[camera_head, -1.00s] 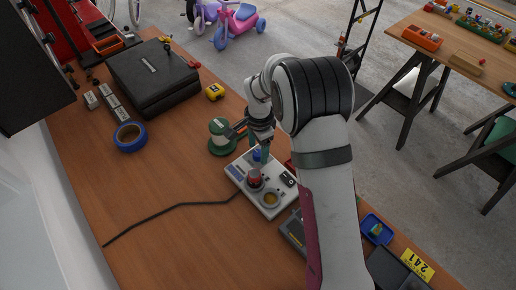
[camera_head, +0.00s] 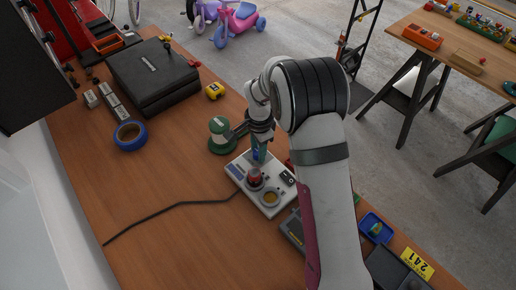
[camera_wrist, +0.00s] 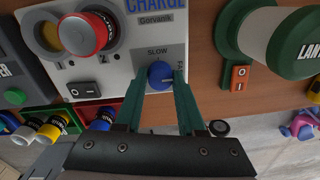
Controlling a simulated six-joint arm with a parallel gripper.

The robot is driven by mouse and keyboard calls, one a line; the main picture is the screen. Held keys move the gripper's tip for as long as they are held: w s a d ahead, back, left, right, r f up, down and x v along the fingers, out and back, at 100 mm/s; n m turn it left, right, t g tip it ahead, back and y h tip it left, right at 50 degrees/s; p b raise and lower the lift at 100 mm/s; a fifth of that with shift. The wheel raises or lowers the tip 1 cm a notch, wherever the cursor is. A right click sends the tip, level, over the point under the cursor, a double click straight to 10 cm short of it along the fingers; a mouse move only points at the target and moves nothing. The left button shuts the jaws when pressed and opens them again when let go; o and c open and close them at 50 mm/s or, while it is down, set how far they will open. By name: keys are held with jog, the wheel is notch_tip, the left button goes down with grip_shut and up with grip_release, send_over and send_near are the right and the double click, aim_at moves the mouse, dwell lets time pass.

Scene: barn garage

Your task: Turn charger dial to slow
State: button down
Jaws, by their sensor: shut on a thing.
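The charger (camera_head: 279,184) is a pale box on the wooden bench. Its panel (camera_wrist: 122,66) fills the middle of the wrist view. The blue dial (camera_wrist: 159,75) has SLOW printed above it and FAST to its right. A pale mark on the dial appears to point right, towards FAST. My gripper (camera_wrist: 160,88) is shut on the dial, one green finger on each side. In the head view my gripper (camera_head: 259,155) is over the charger's far end and mostly hides the dial. The red knob (camera_wrist: 84,34) is left of the dial.
A black rocker switch (camera_wrist: 84,90) is on the same panel. A green-and-white lantern (camera_head: 219,131) stands close behind the charger. A black cable (camera_head: 170,208) runs left. A blue tray (camera_head: 364,235) lies to the right.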

jog(key=n, duration=0.4)
jog(key=shift+n, duration=0.3)
jog(key=n, duration=0.4)
jog(key=shift+n, duration=0.3)
jog(key=n, duration=0.4)
jog(key=shift+n+g, duration=0.3)
jog(key=shift+d+n, duration=0.1)
jog(key=shift+n, duration=1.9)
jog(key=c, duration=0.5)
grip_release()
